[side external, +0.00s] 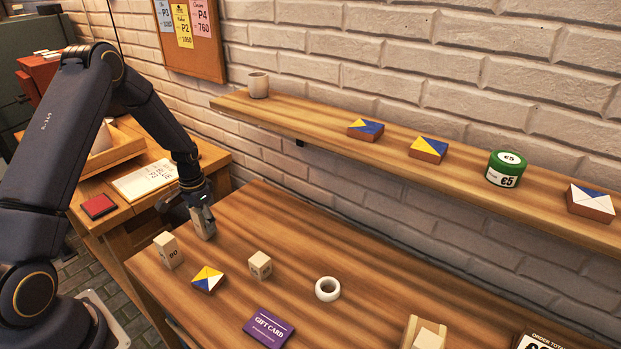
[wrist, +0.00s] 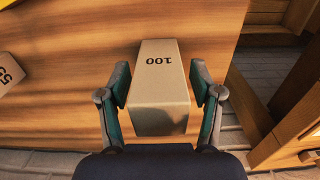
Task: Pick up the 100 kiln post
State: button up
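The 100 kiln post (side external: 203,223) is a pale beige block marked "100". It stands near the table's left rear edge in the side view. In the wrist view the post (wrist: 160,80) fills the middle, its number facing the camera. My gripper (side external: 202,209) is down at the post's upper part. In the wrist view, the gripper (wrist: 160,85) has one finger on each side of the post, with narrow gaps seeming to show at the fingertips. Most of its fingers are hard to make out in the side view.
A blue-yellow-white tile (side external: 208,279), a small beige block (side external: 260,265), a white ring (side external: 327,289) and a purple gift card (side external: 268,328) lie on the table. A wall shelf (side external: 300,117) runs behind.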

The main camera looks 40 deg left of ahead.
grip_shut()
dwell(0.3)
jog(key=shift+r, duration=0.1)
